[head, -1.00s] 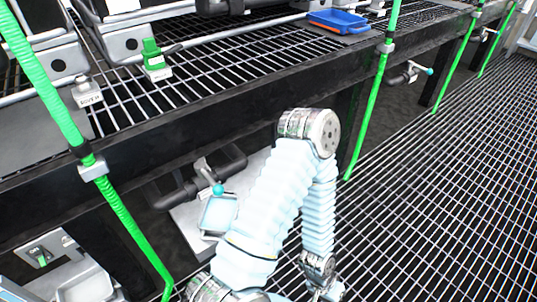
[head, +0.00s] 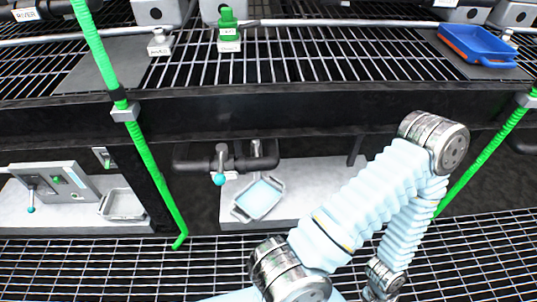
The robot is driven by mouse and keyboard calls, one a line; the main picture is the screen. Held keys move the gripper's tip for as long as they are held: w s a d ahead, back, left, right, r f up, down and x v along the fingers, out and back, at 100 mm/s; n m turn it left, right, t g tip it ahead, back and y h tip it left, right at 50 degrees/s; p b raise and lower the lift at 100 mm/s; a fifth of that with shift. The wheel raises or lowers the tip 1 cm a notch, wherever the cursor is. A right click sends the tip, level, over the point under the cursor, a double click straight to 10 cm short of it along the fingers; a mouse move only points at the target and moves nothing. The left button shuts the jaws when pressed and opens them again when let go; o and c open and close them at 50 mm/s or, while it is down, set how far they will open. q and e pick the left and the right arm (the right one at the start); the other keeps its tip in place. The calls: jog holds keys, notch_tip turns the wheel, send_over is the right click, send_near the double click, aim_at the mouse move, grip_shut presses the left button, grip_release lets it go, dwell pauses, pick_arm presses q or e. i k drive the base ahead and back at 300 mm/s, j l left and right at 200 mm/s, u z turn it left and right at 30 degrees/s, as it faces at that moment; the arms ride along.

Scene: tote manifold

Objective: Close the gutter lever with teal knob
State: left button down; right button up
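A grey lever with a teal knob (head: 219,179) hangs from a dark horizontal pipe (head: 193,166) below the black beam, left of centre in the head view. Its handle points down, toward me. A second lever with a teal knob (head: 31,208) is on a grey panel at the far left. I cannot tell from any readable label which one is the gutter lever. One of my arms, apparently the right, is folded at the lower right, well clear of both levers. Its wrist reaches the bottom edge and its fingers are cut off. My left gripper is not in view.
A pale blue tray (head: 259,198) lies just right of the central lever. A grey tray (head: 122,204) is near the left panel. Green hoses (head: 150,165) cross the beam (head: 300,113). A blue bin (head: 478,45) sits on the upper grating. Space before the central lever looks free.

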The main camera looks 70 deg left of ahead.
aim_at(256, 143)
jog(key=i+u, duration=0.2)
jog(key=u, duration=0.2)
jog(key=i+l+u, duration=0.15)
jog(key=u, duration=0.25)
jog(key=i+l+u, duration=0.15)
jog(key=u, duration=0.2)
jog(key=i+l+u, duration=0.2)
jog(key=u, duration=0.2)
jog(key=i+l+u, duration=0.2)
jog(key=u, duration=0.2)
jog(key=i+l+u, duration=0.15)
jog(key=l+u, duration=0.25)
jog(key=i+l+u, duration=0.1)
jog(key=l+u, duration=0.15)
jog(key=u, duration=0.15)
